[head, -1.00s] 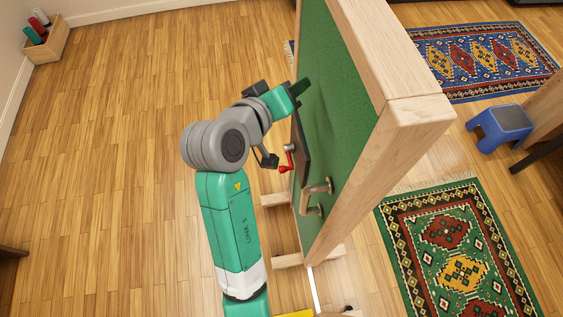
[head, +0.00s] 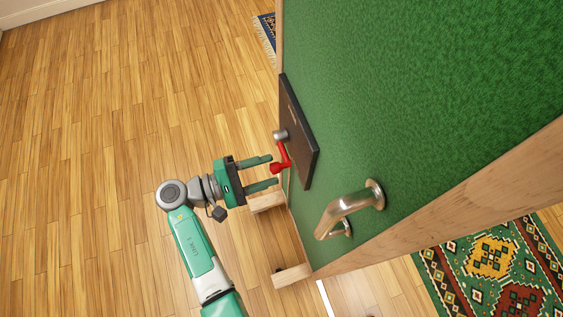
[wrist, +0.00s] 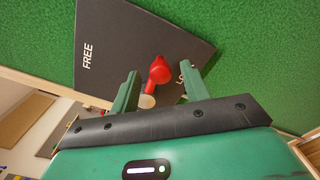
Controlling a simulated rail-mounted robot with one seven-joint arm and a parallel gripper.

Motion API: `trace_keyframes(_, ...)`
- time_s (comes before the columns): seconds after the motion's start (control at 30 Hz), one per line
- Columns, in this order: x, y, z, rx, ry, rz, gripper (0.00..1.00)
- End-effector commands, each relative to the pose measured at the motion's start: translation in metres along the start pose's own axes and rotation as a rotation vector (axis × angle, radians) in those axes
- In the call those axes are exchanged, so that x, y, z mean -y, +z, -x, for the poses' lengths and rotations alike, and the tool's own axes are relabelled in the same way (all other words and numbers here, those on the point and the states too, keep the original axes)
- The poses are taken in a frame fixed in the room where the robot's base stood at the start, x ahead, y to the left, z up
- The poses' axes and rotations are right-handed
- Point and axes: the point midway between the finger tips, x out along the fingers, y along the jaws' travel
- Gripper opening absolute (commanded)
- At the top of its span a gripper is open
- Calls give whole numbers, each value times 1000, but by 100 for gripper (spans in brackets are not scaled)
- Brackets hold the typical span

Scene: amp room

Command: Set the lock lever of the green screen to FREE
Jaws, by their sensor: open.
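The green screen (head: 430,90) stands upright and bears a dark lock plate (head: 304,132). The red lock lever (head: 281,158) turns on a grey hub (head: 280,135) on this plate. My gripper (head: 273,171) points at the plate, its fingers open on either side of the lever's knob. In the wrist view the red knob (wrist: 160,70) lies between the two fingertips (wrist: 161,77), with a gap to each. The word FREE (wrist: 87,52) is at the plate's left. Another word starting "LO" (wrist: 183,77) is partly hidden by the right finger.
A metal handle (head: 345,212) sticks out from the screen nearer the camera than the plate. The screen's wooden feet (head: 291,275) rest on the floor below. A patterned green rug (head: 495,270) lies at the lower right. The wooden floor (head: 90,150) at left is clear.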

Motion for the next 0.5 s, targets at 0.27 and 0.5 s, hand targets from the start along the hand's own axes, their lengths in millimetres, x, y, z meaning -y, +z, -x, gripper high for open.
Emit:
trace_keyframes(0.27,2,-1,-43,0,-1,-1,46)
trace_keyframes(0.5,0,0,-48,-1,0,-1,46)
